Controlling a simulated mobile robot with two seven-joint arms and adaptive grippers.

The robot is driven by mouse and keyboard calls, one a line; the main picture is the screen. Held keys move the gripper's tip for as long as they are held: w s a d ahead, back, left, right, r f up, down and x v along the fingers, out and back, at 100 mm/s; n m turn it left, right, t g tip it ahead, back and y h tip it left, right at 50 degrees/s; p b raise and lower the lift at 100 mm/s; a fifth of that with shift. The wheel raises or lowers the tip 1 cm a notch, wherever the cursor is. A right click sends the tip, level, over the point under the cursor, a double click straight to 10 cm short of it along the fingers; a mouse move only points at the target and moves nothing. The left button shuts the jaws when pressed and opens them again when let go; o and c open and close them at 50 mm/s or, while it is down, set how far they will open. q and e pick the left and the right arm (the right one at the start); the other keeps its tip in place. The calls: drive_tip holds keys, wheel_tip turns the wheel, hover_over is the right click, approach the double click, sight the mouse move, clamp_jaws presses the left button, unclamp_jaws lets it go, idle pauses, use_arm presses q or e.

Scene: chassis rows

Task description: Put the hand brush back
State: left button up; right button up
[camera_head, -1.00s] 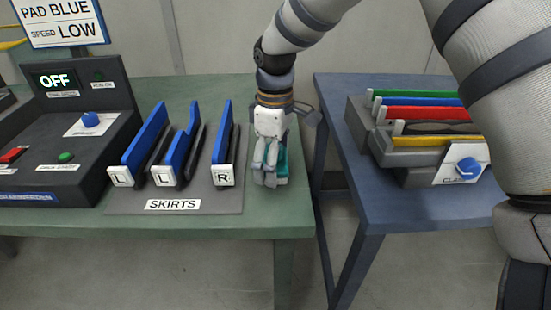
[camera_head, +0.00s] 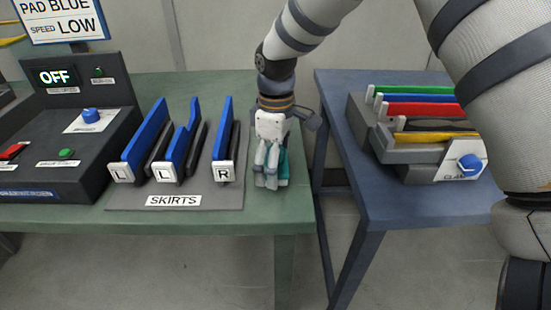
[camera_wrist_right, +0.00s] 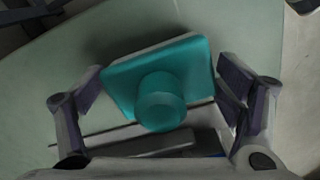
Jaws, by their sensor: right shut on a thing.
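The hand brush is a teal block with a round knob on top, large in the right wrist view (camera_wrist_right: 163,85). In the head view a teal part of the brush (camera_head: 283,166) shows behind my fingers. My right gripper (camera_head: 268,183) points down at the right end of the green table, beside the skirts rack. In the wrist view its two fingers (camera_wrist_right: 160,90) are on either side of the brush, shut on it. The brush is at or just above the table top; I cannot tell which. My left gripper is not in view.
The skirts rack (camera_head: 190,200), with blue pieces marked L, L and R, stands just left of the gripper. A control box (camera_head: 70,165) reading OFF is at far left. A gap separates the green table (camera_head: 270,217) from the blue table (camera_head: 385,208), which holds colored strips.

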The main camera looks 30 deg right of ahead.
drive_tip(key=shift+f, duration=0.25)
idle(0.5)
drive_tip(key=o, duration=1.1)
wheel_tip(320, 180, up, 12)
drive_tip(key=shift+f, duration=0.1)
